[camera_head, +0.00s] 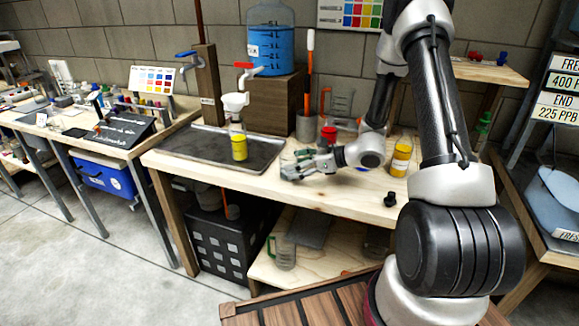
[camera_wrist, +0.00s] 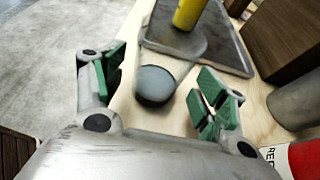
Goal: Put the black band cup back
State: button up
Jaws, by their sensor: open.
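My gripper (camera_head: 293,172) is low over the workbench, right of the dark tray. In the wrist view my gripper (camera_wrist: 160,82) is open, with green pads on both fingers. Between and just beyond the fingers is a clear, greyish cup-like shape with a dark round end (camera_wrist: 155,86), which looks like the black band cup.
The dark tray (camera_head: 190,150) lies left on the workbench (camera_head: 340,190). A red-capped bottle (camera_head: 328,136) and a yellow-labelled jar (camera_head: 400,160) stand near my arm. A small black piece (camera_head: 390,199) lies near the front edge. Bare wood shows in front of my gripper.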

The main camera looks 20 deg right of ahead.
jog(key=v, duration=0.9)
jog(key=shift+s+a, duration=0.1)
jog(key=s+a+r+n+g+h, duration=0.1)
jog(key=s+a+r+n+g, duration=0.15)
jog(key=s+r+n, duration=0.4)
jog(key=s+a+r+n+g+h, duration=0.1)
jog(key=s+a+r+n+g, duration=0.1)
jog(key=s+r+n+g, duration=0.35)
jog(key=s+d+r+n+t+h, duration=0.2)
jog(key=s+d+r+n+h, duration=0.2)
jog(key=s+d+r+n, duration=0.1)
jog(key=s+d+r+n+t+h, duration=0.2)
jog(key=s+d+r+n+h, duration=0.2)
jog(key=s+n, duration=0.4)
jog(key=shift+s+d+r+t+h, duration=0.35)
jog(key=shift+s+d+r, duration=0.45)
jog(key=shift+s, duration=0.4)
